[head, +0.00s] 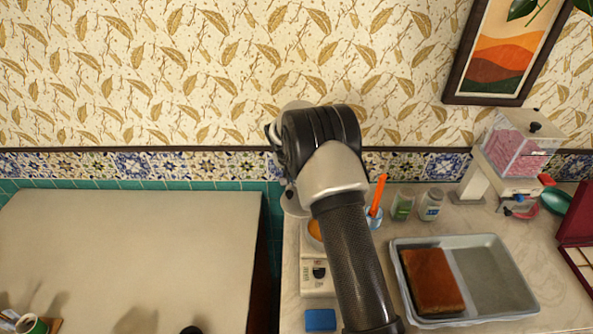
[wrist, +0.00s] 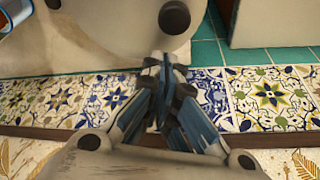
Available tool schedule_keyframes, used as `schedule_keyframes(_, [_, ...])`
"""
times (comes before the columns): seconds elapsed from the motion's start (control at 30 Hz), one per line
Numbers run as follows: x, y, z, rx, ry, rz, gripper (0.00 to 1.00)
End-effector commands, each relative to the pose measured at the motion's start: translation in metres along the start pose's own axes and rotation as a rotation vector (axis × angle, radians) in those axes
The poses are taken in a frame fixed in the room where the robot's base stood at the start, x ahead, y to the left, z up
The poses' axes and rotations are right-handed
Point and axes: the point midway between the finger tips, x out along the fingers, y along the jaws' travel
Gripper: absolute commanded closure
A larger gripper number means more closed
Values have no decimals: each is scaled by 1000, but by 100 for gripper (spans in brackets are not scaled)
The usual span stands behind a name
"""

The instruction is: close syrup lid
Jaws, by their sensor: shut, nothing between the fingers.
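My gripper (wrist: 163,62) is shut and empty in the wrist view, in front of the tiled wall. Its fingertips are close to a broad pale rounded part (wrist: 100,30) with a dark round knob (wrist: 173,18); I cannot tell whether they touch. This may be the raised lid of a white appliance (head: 318,289), but my arm hides most of it in the head view. An orange patch (head: 315,229) shows at its top beside my arm. No syrup label is readable. My fingers are hidden behind my arm in the head view.
A cup with an orange utensil (head: 379,190) and two jars (head: 403,204) stand right of my arm. A grey tray (head: 492,270) holds a brown slab. A clear dispenser with pink contents (head: 520,145) stands further right. A beige tabletop (head: 130,250) lies left across a gap.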

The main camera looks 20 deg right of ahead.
Motion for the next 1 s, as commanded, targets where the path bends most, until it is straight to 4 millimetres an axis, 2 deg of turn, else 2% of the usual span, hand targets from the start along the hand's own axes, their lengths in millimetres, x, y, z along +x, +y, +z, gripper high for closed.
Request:
schedule_keyframes(0.2, [-3, 0, 15, 1, -1, 1, 100])
schedule_keyframes(1.0, [-6, 0, 24, -63, -1, -23, 100])
